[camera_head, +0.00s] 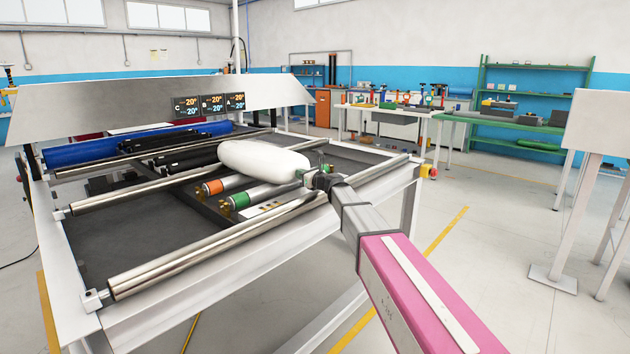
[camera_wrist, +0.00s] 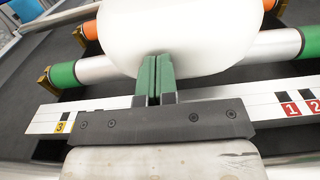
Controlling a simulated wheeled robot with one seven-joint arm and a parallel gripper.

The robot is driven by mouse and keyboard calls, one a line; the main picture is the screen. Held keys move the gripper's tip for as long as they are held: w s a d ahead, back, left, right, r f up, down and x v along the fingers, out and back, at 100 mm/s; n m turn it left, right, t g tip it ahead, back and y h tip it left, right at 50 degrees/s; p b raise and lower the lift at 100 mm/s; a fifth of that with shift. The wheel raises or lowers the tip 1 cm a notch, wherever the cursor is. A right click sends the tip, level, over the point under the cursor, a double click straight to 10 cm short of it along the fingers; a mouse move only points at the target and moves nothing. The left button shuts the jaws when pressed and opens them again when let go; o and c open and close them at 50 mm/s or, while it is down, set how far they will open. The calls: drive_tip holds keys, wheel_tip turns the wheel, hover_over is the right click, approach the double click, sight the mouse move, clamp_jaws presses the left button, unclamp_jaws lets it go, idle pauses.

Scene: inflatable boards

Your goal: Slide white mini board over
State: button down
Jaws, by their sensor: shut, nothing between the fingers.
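The white mini board (camera_head: 262,160) is a rounded, inflated white shape lying across metal rollers with orange and green ends on the machine table. In the wrist view the white board (camera_wrist: 170,35) fills the top middle. My gripper (camera_head: 322,172) is at the near right end of the board. In the wrist view the green fingers of my gripper (camera_wrist: 155,75) are together with nothing between them. Their tips are at the board's near edge and overlap it in the picture; whether they touch it I cannot tell.
The green-ended roller (camera_wrist: 255,48) lies under the board. A pale rail with numbered red and yellow labels (camera_wrist: 290,108) runs below my fingers. Long steel bars (camera_head: 215,248) cross the table. A blue roll (camera_head: 120,144) lies at the far left. The dark bed (camera_head: 110,235) at front left is bare.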

drive_tip(key=x, duration=2.4)
drive_tip(key=shift+w+a, duration=0.25)
drive_tip(key=shift+s+d, duration=0.1)
drive_tip(key=shift+s, duration=0.05)
